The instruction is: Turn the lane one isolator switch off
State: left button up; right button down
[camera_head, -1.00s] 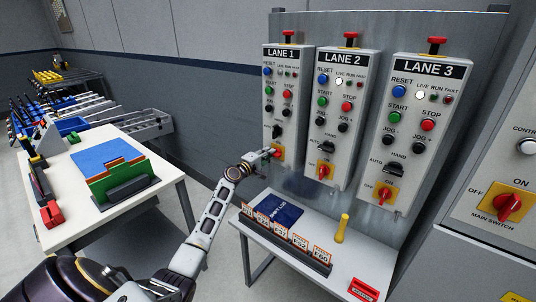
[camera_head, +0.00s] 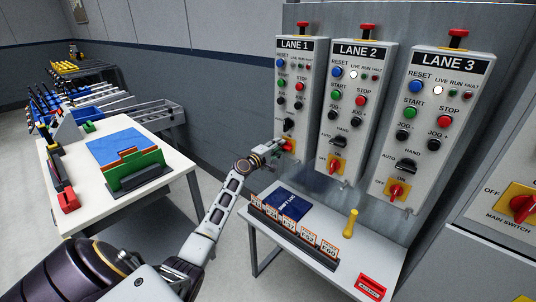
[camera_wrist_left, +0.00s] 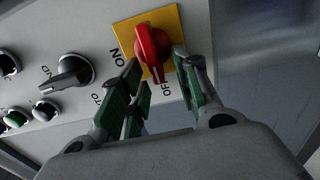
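The lane one isolator switch is a red knob (camera_wrist_left: 153,52) on a yellow plate (camera_wrist_left: 136,25). In the head view the switch (camera_head: 289,146) sits at the bottom of the LANE 1 box (camera_head: 295,80), partly hidden by my left gripper (camera_head: 275,149). In the wrist view the left gripper (camera_wrist_left: 165,92) is open, with green-padded fingers on both sides of the knob's near end. I cannot tell whether they touch it. The knob's grip slants, its near end close to the OFF label; ON is to its left. My right gripper is not in view.
The LANE 2 (camera_head: 358,100) and LANE 3 (camera_head: 432,120) boxes stand to the right. A small table (camera_head: 335,283) below holds number cards (camera_head: 295,233), a blue book (camera_head: 290,203) and a yellow-handled item (camera_head: 350,223). A white table (camera_head: 180,150) stands left.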

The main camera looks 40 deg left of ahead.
pick_arm(q)
jog(key=s, duration=1.1)
jog(key=shift+s+a, duration=0.4)
jog(key=shift+a, duration=0.05)
dwell(0.5)
